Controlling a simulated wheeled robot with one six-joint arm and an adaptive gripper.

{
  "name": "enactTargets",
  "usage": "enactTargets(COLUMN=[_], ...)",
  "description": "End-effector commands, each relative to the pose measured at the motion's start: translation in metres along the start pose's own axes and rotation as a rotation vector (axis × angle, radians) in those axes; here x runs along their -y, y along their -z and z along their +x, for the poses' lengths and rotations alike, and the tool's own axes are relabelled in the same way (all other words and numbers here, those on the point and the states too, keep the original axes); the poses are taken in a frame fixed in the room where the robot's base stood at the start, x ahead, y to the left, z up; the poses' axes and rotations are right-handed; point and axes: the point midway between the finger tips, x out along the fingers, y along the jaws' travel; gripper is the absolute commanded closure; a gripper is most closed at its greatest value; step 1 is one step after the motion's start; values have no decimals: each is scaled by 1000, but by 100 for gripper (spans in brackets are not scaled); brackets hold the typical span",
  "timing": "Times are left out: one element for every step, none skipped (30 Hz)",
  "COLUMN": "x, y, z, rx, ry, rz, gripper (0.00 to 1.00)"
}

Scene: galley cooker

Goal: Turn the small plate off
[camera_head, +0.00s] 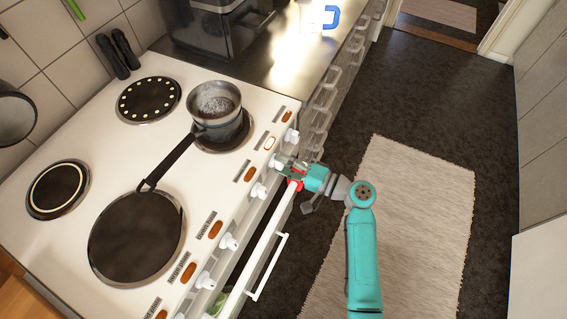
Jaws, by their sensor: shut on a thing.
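The white cooker (60,256) has a row of white knobs along its front edge. My gripper (286,166) is at this edge, near the far right end. It is shut on a white knob (275,160), which its fingers partly hide, so its pointer cannot be read. Beside that knob, the indicator window (269,143) looks paler than the other, orange ones. A small hot plate (222,145) is mostly hidden under a steel saucepan (214,101). Another smaller plate with a pale ring (57,190) is bare at the left. I cannot tell which plate the held knob serves.
Another knob (291,135) and one nearer (258,190) flank the held one. A white oven rail (262,240) runs below. A pale rug (415,220) covers open floor at the right.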

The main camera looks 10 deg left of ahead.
Motion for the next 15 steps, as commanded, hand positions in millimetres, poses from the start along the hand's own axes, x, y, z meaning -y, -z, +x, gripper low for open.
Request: enactTargets(x=[-1,-1,-1,-1,-1,-1,-1,-1,-1,-1,-1,-1,-1,-1,-1], y=[-1,-1,-1,-1,-1,-1,-1,-1,-1,-1,-1,-1,-1,-1,-1], z=[0,0,0,0,0,0,0,0,0,0,0,0,0,0,0], rx=[1,1,1,1,1,1,1,1,1,1,1,1,1,1,1], ry=[-1,-1,-1,-1,-1,-1,-2,-2,-2,-2,-2,-2,-2,-2,-2], rz=[-12,-20,-28,-32,-37,-42,-44,-47,-48,-49,-49,-50,-50,-49,-49], gripper=[83,83,83,83,83,83,83,83,83,83,83,83,83,83,83])
